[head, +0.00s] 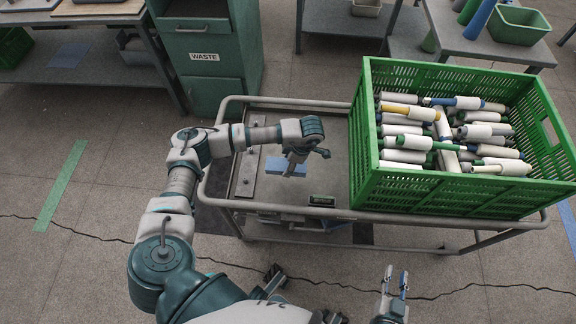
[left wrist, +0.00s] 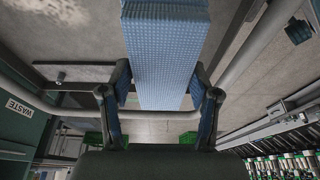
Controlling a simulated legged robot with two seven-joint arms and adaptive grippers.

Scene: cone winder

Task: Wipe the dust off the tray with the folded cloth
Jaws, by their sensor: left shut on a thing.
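The blue folded cloth (head: 276,165) is held over the grey tray top (head: 335,140) of a trolley. My left gripper (head: 293,168) is shut on it. In the left wrist view the cloth (left wrist: 165,55) shows as a flat textured block between the two fingers of my left gripper (left wrist: 163,95). I cannot tell whether the cloth touches the tray. Dust on the tray cannot be made out clearly, and my arm hides part of the surface. My right gripper (head: 395,282) is empty at the bottom of the head view, its fingers apart, away from the trolley.
A green crate (head: 460,203) full of yarn cones and tubes stands on the trolley's right side. A raised metal rail (head: 225,108) edges the trolley. A dark label (head: 321,200) sits near the front edge. A green waste cabinet (head: 207,85) stands behind on the left.

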